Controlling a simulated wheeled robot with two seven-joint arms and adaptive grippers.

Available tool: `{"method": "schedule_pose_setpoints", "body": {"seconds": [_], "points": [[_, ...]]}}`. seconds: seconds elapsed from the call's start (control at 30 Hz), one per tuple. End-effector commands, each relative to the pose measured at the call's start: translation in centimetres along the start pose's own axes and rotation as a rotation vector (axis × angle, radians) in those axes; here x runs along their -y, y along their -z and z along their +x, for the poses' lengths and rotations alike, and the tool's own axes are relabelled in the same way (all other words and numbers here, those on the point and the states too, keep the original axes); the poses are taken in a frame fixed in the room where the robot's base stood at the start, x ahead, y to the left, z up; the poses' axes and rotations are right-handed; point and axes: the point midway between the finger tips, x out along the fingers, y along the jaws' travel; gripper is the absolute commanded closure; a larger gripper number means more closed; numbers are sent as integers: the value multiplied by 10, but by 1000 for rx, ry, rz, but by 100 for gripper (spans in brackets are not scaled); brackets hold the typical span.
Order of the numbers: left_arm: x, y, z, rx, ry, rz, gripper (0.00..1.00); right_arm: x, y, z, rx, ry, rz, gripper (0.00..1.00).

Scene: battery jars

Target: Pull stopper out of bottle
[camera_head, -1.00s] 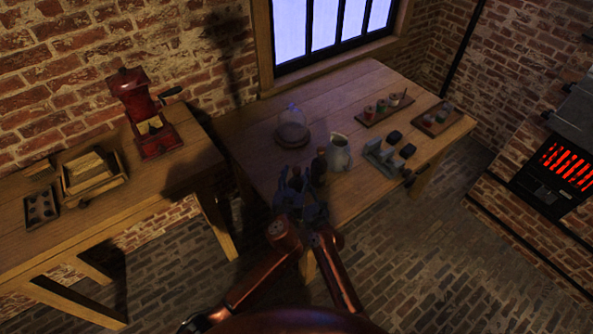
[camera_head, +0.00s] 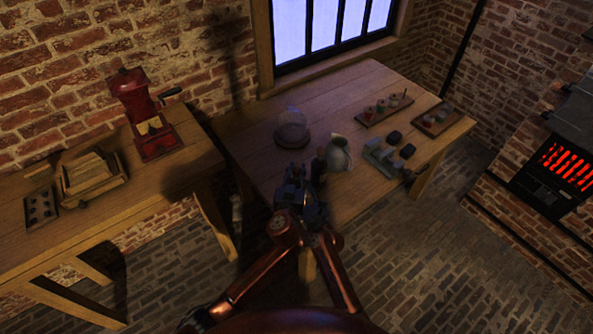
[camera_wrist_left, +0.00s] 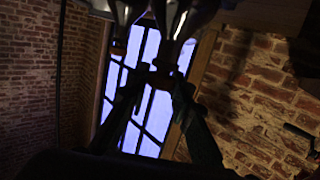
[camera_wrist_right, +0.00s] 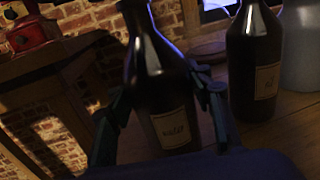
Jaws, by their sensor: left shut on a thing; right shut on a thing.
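A dark labelled bottle (camera_wrist_right: 165,110) stands between the fingers of my right gripper (camera_wrist_right: 162,95), which is shut on its body in the right wrist view. Its top is cut off there. In the left wrist view, which looks inverted, a bottle neck (camera_wrist_left: 175,25) points down from the top edge. The stopper (camera_wrist_left: 163,72) at its end lies between the fingertips of my left gripper (camera_wrist_left: 160,88), which is shut on it. Whether it has left the neck is too dark to tell. In the head view both grippers meet at the table's near edge and hide most of this bottle.
A second dark bottle (camera_wrist_right: 254,65) stands close on the right, beside a pale jug (camera_head: 338,155). A glass dome (camera_head: 292,128) is behind. Grey blocks (camera_head: 385,155) and two trays (camera_head: 385,110) lie farther right. A red mill (camera_head: 145,110) stands on the left bench.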

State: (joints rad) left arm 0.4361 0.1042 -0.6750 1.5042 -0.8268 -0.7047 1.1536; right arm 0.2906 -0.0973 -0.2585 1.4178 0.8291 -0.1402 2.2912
Motion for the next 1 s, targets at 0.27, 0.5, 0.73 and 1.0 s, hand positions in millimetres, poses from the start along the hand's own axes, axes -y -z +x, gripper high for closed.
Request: {"method": "schedule_pose_setpoints", "body": {"seconds": [0.27,0.5,0.73,1.0], "points": [[0,0,0,0,1,0,100,1,-2,0,3,2,0,97],[0,0,0,0,1,0,100,1,-2,0,3,1,0,97],[0,0,0,0,1,0,100,0,-2,0,3,1,0,97],[0,3,0,-1,1,-1,100,0,-2,0,3,1,0,97]]}}
